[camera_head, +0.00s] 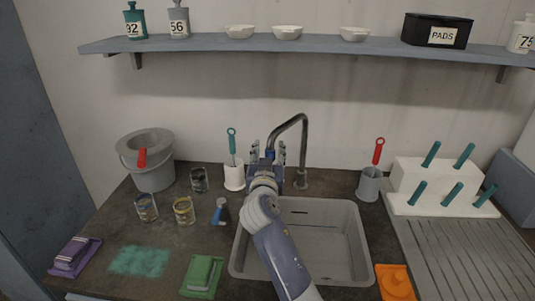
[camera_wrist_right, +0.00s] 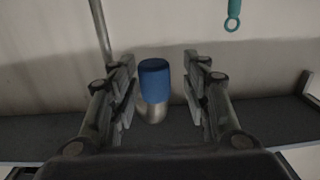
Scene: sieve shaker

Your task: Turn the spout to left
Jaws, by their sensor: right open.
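The spout (camera_head: 305,145) is a grey, arched tap tube rising from a base behind the sink. Its outlet end points left in the head view and carries a blue tip (camera_head: 270,154). My right gripper (camera_head: 268,160) is at this end, with its fingers on either side of it. In the right wrist view, my right gripper (camera_wrist_right: 160,95) is open. The blue tip (camera_wrist_right: 154,78) stands between the fingers, with a visible gap to each. The upright tube (camera_wrist_right: 100,25) shows at the left there. My left gripper is not in view.
The sink basin (camera_head: 335,255) lies below my right arm. A brush in a white holder (camera_head: 234,176) stands just left of the gripper, and a red-handled one (camera_head: 369,185) stands right of the spout. Cans and a bucket (camera_head: 150,172) are farther left. A shelf (camera_head: 200,45) runs above.

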